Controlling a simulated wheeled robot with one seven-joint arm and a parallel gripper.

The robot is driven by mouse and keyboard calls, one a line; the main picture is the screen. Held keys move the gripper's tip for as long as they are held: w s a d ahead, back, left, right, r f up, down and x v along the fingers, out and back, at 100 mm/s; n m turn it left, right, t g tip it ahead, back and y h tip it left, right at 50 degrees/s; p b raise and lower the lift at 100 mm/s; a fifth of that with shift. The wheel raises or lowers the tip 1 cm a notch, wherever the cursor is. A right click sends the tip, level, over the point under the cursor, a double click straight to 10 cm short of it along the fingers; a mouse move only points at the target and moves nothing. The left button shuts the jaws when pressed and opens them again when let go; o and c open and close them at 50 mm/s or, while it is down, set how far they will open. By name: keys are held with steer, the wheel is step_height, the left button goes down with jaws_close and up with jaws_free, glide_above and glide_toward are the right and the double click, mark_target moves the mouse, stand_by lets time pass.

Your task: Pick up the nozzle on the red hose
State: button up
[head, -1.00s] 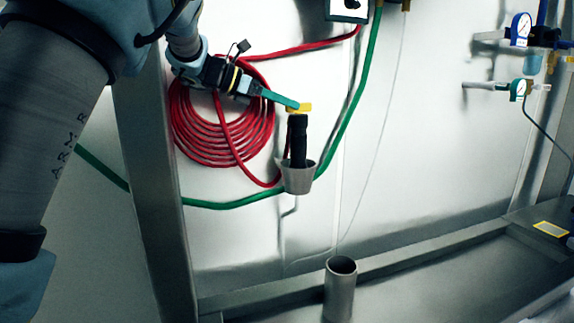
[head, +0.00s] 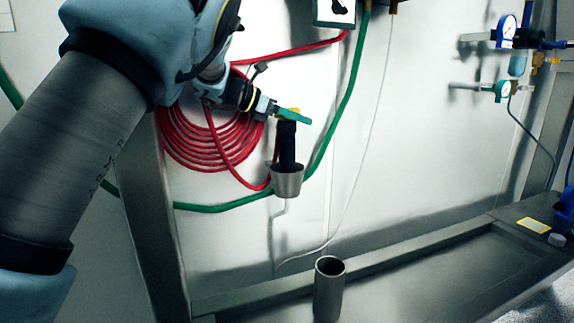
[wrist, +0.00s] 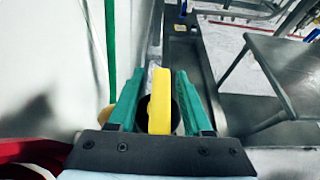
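The nozzle, a black grip (head: 287,147) with a yellow top piece (head: 290,112), stands upright in a grey metal cup (head: 287,181) on the wall. The red hose (head: 236,172) hangs coiled to its left and runs toward the cup. My gripper (head: 300,118) has green fingers, level at the nozzle's top, covering part of the yellow piece in the head view. In the wrist view, the yellow piece (wrist: 160,100) lies between the two open fingers (wrist: 159,98), with a gap at its left. It sits close to the right finger; whether they touch is unclear.
A green hose (head: 338,118) runs down the wall just right of the nozzle. An open metal cylinder (head: 328,290) stands below on the ledge. Gauges (head: 505,30) and pipes are at the far right. The wall between is mostly clear.

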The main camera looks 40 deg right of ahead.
steer(key=shift+f, duration=0.1)
jaws_close()
